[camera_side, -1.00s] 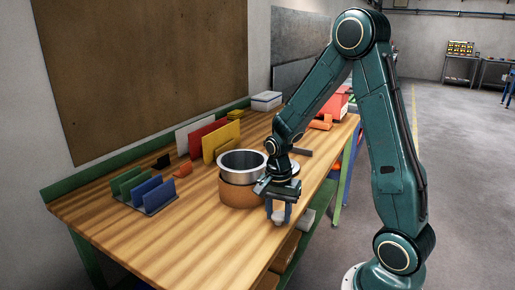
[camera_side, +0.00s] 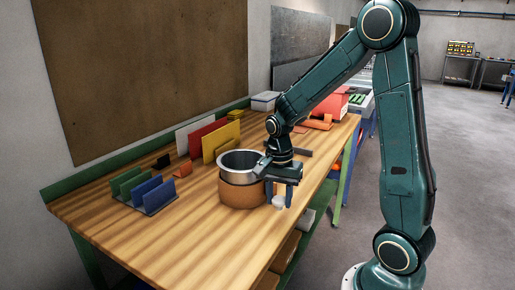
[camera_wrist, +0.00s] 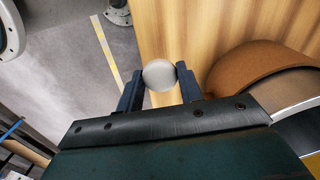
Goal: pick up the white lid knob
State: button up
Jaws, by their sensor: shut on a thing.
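The white lid knob (camera_wrist: 159,74) is a pale round piece between the two dark fingers of my gripper (camera_wrist: 160,80) in the wrist view. The gripper is shut on it. In the side view my gripper (camera_side: 278,194) points down just right of the pot (camera_side: 240,197), and the white knob (camera_side: 278,202) shows low between its blue fingertips. The knob is near the table's front edge, and I cannot tell its exact height. The pot has a brown-orange lower part and a grey metal rim. It stands to the right of the gripper in the wrist view (camera_wrist: 255,75).
The wooden table (camera_side: 170,240) has clear room at its front left. A rack with blue and green dividers (camera_side: 145,195) stands at the left. Red and yellow upright panels (camera_side: 222,140) stand behind the pot. An open floor lies beyond the table edge.

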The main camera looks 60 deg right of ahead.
aim_at(279, 198)
notch_tip(279, 198, up, 15)
dwell(0.4)
jog(key=shift+f, duration=0.1)
dwell(0.4)
